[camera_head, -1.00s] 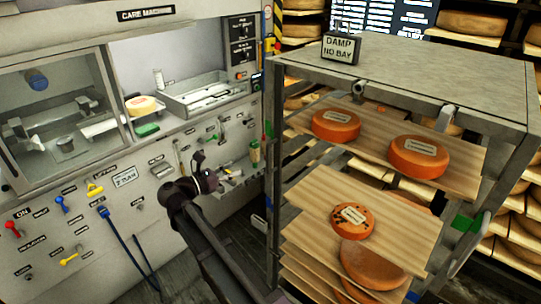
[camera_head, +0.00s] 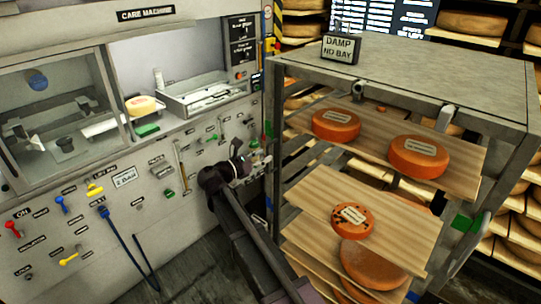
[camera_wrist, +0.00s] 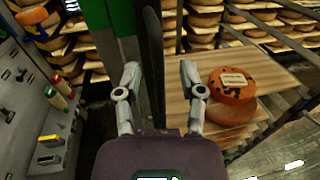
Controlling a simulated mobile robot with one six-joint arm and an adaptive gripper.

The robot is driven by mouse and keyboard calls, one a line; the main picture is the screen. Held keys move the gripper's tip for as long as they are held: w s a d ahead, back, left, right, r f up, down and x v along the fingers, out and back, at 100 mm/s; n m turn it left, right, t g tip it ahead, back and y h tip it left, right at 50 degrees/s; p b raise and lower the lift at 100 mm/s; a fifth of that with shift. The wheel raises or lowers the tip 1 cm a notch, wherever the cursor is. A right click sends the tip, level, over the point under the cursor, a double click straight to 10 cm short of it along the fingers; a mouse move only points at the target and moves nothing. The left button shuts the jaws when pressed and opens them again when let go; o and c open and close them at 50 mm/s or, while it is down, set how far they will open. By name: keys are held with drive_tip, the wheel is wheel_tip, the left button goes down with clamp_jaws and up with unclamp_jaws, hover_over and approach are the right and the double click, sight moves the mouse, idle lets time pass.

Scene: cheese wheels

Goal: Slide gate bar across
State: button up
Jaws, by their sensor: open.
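My gripper (camera_head: 262,158) is beside the rack's left front post, in front of the care machine. In the wrist view my gripper (camera_wrist: 161,75) is open, with its two fingers well apart. A dark upright bar (camera_wrist: 153,60) stands between the fingers, nearer the left one; I cannot tell whether it is the gate bar or part of the rack frame. I cannot tell whether it touches a finger. A green piece (camera_wrist: 121,18) is just left of its upper part. The rack (camera_head: 440,75) has a grey top and wooden boards bearing orange cheese wheels.
The care machine's panel (camera_head: 115,215) with coloured levers fills the left. A speckled cheese wheel (camera_wrist: 232,86) sits on a board right of my gripper. A "DAMP NO BAY" sign (camera_head: 341,48) stands on the rack top. Shelves of cheese stand behind.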

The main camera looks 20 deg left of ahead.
drive_tip(key=shift+x, duration=0.95)
